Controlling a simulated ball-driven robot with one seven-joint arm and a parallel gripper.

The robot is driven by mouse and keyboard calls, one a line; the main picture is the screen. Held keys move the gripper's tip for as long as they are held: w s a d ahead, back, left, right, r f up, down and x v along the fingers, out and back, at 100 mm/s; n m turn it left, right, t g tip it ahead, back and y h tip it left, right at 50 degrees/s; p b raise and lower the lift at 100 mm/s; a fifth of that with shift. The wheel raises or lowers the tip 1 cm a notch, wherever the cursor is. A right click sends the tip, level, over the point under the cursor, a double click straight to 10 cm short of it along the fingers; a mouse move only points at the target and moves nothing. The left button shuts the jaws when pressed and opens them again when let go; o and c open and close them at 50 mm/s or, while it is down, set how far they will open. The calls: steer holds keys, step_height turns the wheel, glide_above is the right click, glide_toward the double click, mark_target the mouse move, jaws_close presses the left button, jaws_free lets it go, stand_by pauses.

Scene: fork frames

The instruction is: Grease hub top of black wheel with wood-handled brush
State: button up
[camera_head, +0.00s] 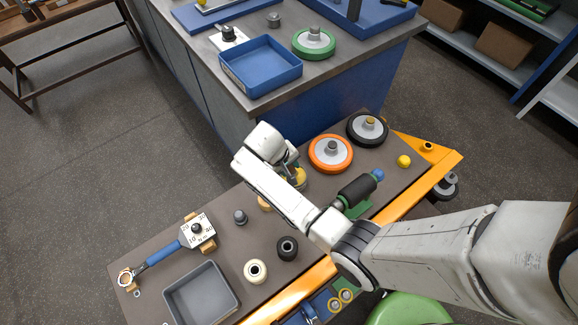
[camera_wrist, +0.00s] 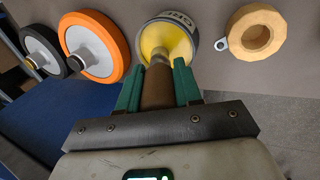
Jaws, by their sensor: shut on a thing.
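My gripper (camera_wrist: 158,75) is shut on the brown wooden handle (camera_wrist: 158,92) of the brush, between its green fingers. The brush's lower end reaches over or into a round tin (camera_wrist: 192,22) with yellow contents, and its bristles are hidden. In the head view my arm mostly hides the gripper and the tin (camera_head: 300,178). The black wheel (camera_head: 354,139) lies flat at the far end of the cart top, its hub standing up in the middle. It also shows at the left of the wrist view (camera_wrist: 53,44), apart from the gripper.
An orange wheel (camera_head: 317,165) lies between the tin and the black wheel. A wooden ring (camera_wrist: 255,14) lies right of the tin in the wrist view. A black roller (camera_head: 357,190), yellow ball (camera_head: 403,161) and grey tray (camera_head: 232,308) are also on the cart.

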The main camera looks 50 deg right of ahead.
steer(key=shift+f, duration=0.6)
stand_by(1.6)
step_height(320, 180, up, 7)
steer(key=p, duration=0.6)
steer(key=shift+p, duration=0.3)
steer(key=shift+r, duration=0.15)
stand_by(0.7)
